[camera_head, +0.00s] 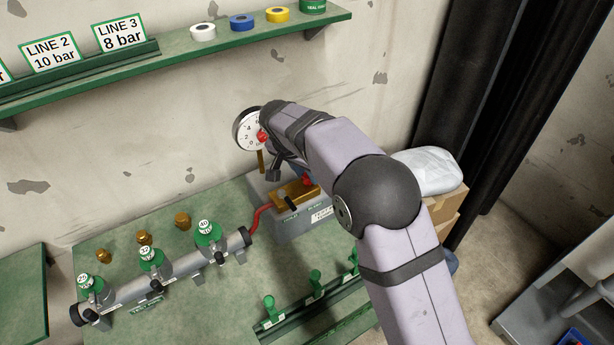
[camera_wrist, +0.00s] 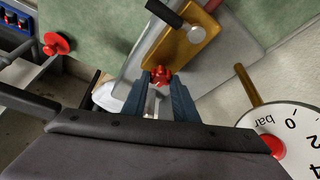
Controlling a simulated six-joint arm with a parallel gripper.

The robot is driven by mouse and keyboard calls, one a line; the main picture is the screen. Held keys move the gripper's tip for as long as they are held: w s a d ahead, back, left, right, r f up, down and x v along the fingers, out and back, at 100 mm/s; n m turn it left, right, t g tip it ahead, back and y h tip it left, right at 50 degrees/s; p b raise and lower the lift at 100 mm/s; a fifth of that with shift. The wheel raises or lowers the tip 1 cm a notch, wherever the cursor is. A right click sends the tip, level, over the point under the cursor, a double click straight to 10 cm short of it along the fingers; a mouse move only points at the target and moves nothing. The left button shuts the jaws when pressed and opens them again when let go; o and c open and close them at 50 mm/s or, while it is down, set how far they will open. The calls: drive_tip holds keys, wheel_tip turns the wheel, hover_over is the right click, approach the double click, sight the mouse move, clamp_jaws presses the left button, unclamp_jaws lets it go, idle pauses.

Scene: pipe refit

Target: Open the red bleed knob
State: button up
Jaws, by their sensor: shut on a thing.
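The red bleed knob (camera_wrist: 161,76) sits at the end of the brass block (camera_wrist: 184,46) on the grey test unit. My gripper (camera_wrist: 161,88) has its two blue-grey fingers on either side of the knob, shut on it. In the head view a bit of the red knob (camera_head: 307,181) shows beside the brass block (camera_head: 290,193), and my arm hides most of the fingers. The pressure gauge (camera_head: 246,131) stands behind the unit. It also shows in the wrist view (camera_wrist: 296,128), partly cut off, and its needle cannot be read.
A pipe (camera_head: 175,279) with several green-capped valves lies at the left, joined to the unit by a red hose (camera_head: 257,218). Brass fittings (camera_head: 144,238) stand behind it. A green rack (camera_head: 315,300) is in front, and a cardboard box (camera_head: 447,207) is at the right.

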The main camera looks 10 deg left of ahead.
drive_tip(key=m+h+p, duration=0.1)
drive_tip(key=m, duration=0.1)
drive_tip(key=shift+a+r+m+g, duration=0.1)
drive_tip(key=shift+a+m+g, duration=0.05)
drive_tip(key=shift+m+g, duration=0.2)
drive_tip(key=m+h+p, duration=0.1)
drive_tip(key=m+p, duration=0.1)
drive_tip(key=m, duration=0.1)
drive_tip(key=shift+w+r+g, duration=0.1)
drive_tip(key=shift+g, duration=0.15)
drive_tip(key=m+g+p, duration=0.1)
drive_tip(key=m+p, duration=0.1)
drive_tip(key=p, duration=0.1)
drive_tip(key=shift+w+a+m, duration=0.1)
drive_tip(key=shift+m, duration=0.25)
drive_tip(key=shift+f+m+h+p, duration=0.2)
drive_tip(key=shift+m+h+p, duration=0.1)
drive_tip(key=shift+p, duration=0.1)
drive_tip(key=o, duration=0.9)
